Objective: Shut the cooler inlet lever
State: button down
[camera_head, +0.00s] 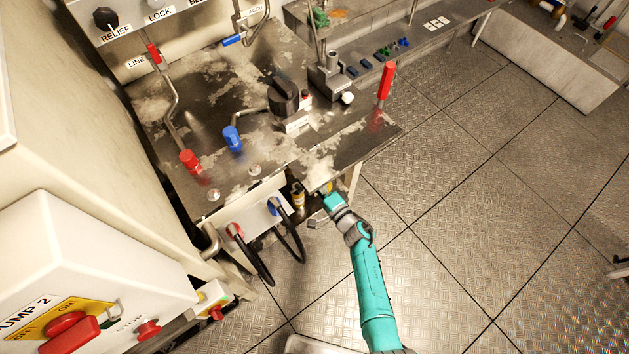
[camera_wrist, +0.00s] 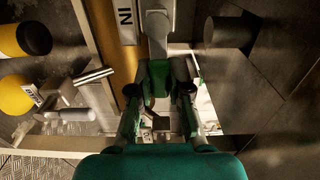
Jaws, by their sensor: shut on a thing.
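In the wrist view, my gripper (camera_wrist: 160,92) has its two fingers closed in on a green and grey lever (camera_wrist: 158,45). I take this to be the cooler inlet lever. It runs up from between the fingers, beside a tan strip with an "IN" label (camera_wrist: 125,16). The exact contact at the fingertips is dark and hard to see. In the head view, my gripper (camera_head: 325,197) is low, under the front right edge of the metal bench (camera_head: 325,170). The lever cannot be made out there.
Black hoses (camera_head: 262,255) hang left of my gripper. Red (camera_head: 190,160) and blue (camera_head: 232,138) handles stand on the bench.

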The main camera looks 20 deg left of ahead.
jog(key=c, duration=1.1)
grip_release()
jog(key=v, duration=1.2)
